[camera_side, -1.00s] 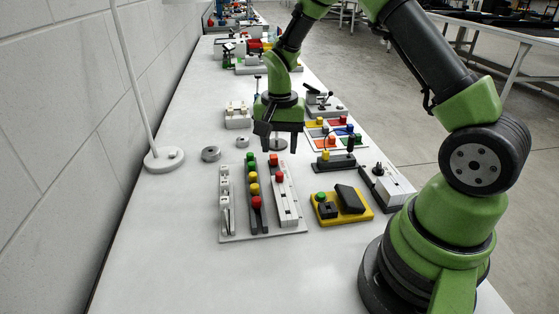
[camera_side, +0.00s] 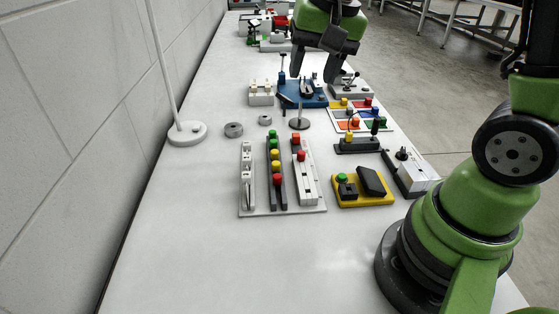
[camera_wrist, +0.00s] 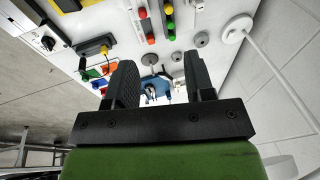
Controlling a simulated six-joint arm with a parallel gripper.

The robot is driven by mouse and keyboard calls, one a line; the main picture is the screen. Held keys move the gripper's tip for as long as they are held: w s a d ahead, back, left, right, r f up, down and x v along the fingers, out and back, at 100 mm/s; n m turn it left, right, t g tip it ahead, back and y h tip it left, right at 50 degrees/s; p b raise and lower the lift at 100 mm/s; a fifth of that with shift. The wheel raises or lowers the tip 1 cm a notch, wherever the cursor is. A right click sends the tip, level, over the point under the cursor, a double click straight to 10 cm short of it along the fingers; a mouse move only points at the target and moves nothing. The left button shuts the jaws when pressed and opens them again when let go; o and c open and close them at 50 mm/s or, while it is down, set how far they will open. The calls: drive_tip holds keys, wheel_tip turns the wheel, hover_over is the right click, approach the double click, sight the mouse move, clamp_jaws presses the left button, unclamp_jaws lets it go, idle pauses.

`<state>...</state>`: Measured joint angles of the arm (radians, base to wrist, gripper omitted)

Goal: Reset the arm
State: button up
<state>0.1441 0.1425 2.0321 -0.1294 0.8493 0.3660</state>
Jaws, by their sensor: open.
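My gripper (camera_side: 317,68) is green with dark fingers. In the side view it hangs above the far part of the bench, over a blue fixture (camera_side: 302,97). Its fingers are apart and nothing shows between them. In the wrist view, my gripper (camera_wrist: 160,85) also has its two dark fingers spread, with the blue fixture (camera_wrist: 154,84) beyond them in the gap. The gripper's top is cut off by the upper edge of the side view.
The white bench (camera_side: 190,240) holds a panel with coloured buttons (camera_side: 277,165), a yellow pedal box (camera_side: 362,189), a coloured-square board (camera_side: 357,118) and a lamp base (camera_side: 187,133). A wall runs along the left. The bench's near left is clear.

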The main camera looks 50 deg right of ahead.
drive_tip(key=s+a+r+n+t+y, duration=0.1)
drive_tip(key=s+a+r+n+t, duration=0.1)
drive_tip(key=s, duration=0.4)
drive_tip(key=s+a+r+n+t, duration=0.2)
drive_tip(key=s+a+r+n, duration=0.1)
drive_tip(key=s, duration=0.4)
drive_tip(key=shift+s+a+r+y, duration=0.3)
drive_tip(key=shift+a+r+y, duration=0.1)
drive_tip(key=shift+r, duration=0.35)
